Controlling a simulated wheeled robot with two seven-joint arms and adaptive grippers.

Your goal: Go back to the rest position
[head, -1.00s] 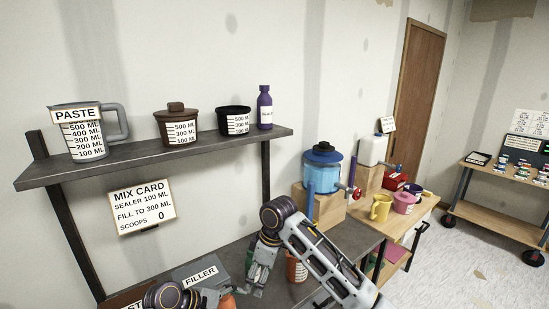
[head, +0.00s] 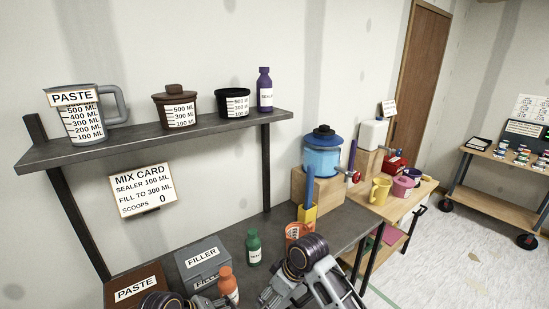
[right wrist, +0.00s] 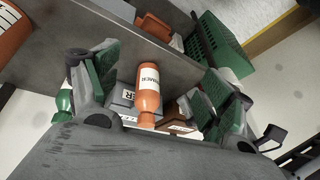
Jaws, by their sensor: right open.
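My right arm (head: 305,262) folds in at the bottom of the head view, and its gripper is out of that view. In the right wrist view my right gripper (right wrist: 160,88) is open, with its green-padded fingers wide apart. An orange bottle (right wrist: 150,92) shows between them, apparently beyond the fingers; it stands on the bench in the head view (head: 228,284). A green bottle (head: 253,246) stands upright on the bench, clear of my right arm. My left arm (head: 162,301) shows at the bottom edge; its gripper lies by the orange bottle, mostly cut off.
Above is a shelf (head: 150,139) with several containers. A blue-lidded dispenser (head: 322,155) stands to the right.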

